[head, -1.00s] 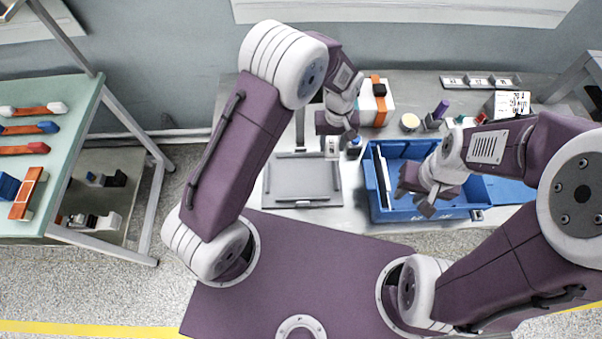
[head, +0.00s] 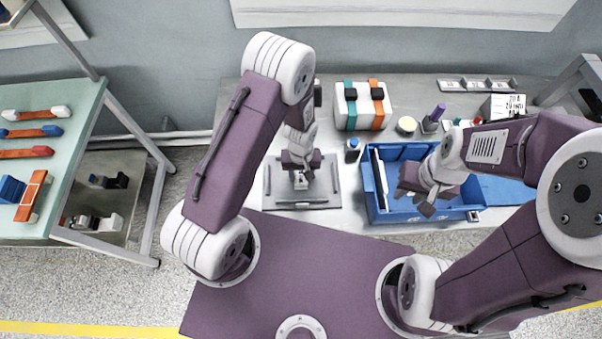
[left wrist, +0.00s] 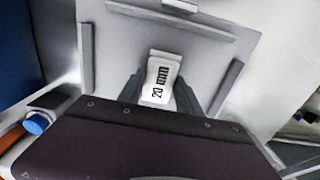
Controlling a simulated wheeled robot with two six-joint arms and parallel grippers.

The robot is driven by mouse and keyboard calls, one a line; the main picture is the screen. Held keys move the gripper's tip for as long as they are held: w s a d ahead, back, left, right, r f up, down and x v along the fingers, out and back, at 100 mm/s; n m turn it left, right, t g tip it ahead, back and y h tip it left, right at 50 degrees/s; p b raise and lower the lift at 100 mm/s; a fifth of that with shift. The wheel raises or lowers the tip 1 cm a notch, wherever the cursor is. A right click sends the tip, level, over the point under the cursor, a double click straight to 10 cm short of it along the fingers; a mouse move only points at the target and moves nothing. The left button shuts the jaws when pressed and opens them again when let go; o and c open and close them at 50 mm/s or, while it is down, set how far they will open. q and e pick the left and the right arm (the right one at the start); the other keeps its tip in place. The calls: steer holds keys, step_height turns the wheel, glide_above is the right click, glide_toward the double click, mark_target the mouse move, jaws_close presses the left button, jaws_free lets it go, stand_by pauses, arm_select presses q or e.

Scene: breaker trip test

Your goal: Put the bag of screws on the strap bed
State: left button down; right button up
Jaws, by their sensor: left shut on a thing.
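My left gripper (head: 301,178) is shut on a small white piece marked 20 with black bars (left wrist: 161,78). It holds the piece over the grey plate with raised rails (head: 280,200); whether the piece touches the plate I cannot tell. The plate also shows in the left wrist view (left wrist: 210,42). I cannot tell whether the white piece is the bag of screws, or whether this plate is the strap bed. A white block (head: 363,92) with a teal and an orange strap stands behind to the right. My right gripper (head: 416,201) looks open and empty above the blue crate.
A purple item in a holder (head: 437,114) and a lettered card (head: 505,107) are at the back right.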

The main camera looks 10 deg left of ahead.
mark_target(301, 177)
arm_select(q)
steer(key=shift+f, duration=0.15)
steer(key=c, duration=0.8)
jaws_free()
step_height(301, 177, up, 13)
steer(key=shift+s+a+r+m+t, duration=0.2)
steer(key=shift+s+a+r+m, duration=0.3)
steer(key=shift+s+a+r, duration=0.75)
steer(key=shift+s+a+r+m+t, duration=0.2)
steer(key=shift+s+a+r+m, duration=0.3)
steer(key=shift+s+a+r, duration=0.55)
steer(key=shift+s+a+r+m+t, duration=0.2)
steer(key=shift+s+a+r+m, duration=0.3)
steer(key=shift+s+a+r, duration=0.9)
